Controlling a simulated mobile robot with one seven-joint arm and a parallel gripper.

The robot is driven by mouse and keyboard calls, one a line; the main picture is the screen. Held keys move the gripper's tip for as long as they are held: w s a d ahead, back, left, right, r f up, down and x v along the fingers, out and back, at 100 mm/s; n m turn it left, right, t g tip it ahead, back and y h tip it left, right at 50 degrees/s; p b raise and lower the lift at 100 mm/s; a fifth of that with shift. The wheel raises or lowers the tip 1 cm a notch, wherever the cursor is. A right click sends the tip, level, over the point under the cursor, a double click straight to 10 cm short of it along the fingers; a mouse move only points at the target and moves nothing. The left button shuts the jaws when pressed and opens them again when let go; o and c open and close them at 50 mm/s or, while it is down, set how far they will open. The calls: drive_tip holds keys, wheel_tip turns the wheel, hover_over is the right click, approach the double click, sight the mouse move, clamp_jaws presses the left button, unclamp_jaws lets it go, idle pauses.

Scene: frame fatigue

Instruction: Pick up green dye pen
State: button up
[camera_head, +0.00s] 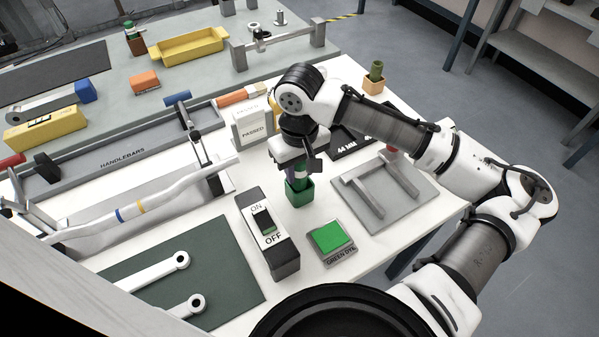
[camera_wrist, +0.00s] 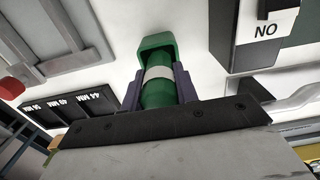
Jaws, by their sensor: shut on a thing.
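The green dye pen (camera_wrist: 158,92) is a green cylinder with a white band. In the wrist view it lies between the two purple-grey fingers of my gripper (camera_wrist: 158,88), which are shut on it. Its far end is at a green square holder (camera_wrist: 156,45). In the head view the holder (camera_head: 299,193) stands on the white table, with my gripper (camera_head: 301,172) directly above it and the pen mostly hidden by the fingers. I cannot tell how deep the pen sits in the holder.
An ON/OFF switch box (camera_head: 268,236) stands left of the holder, and a green dye pad (camera_head: 328,237) lies in front to the right. A grey fork-shaped fixture (camera_head: 409,183) is at the right. A PASSED block (camera_head: 251,131) is behind. Handlebars (camera_head: 141,208) lie left.

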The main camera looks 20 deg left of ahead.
wheel_tip(320, 180, up, 18)
drive_tip(key=b, duration=0.1)
drive_tip(key=shift+r, duration=0.15)
idle(0.6)
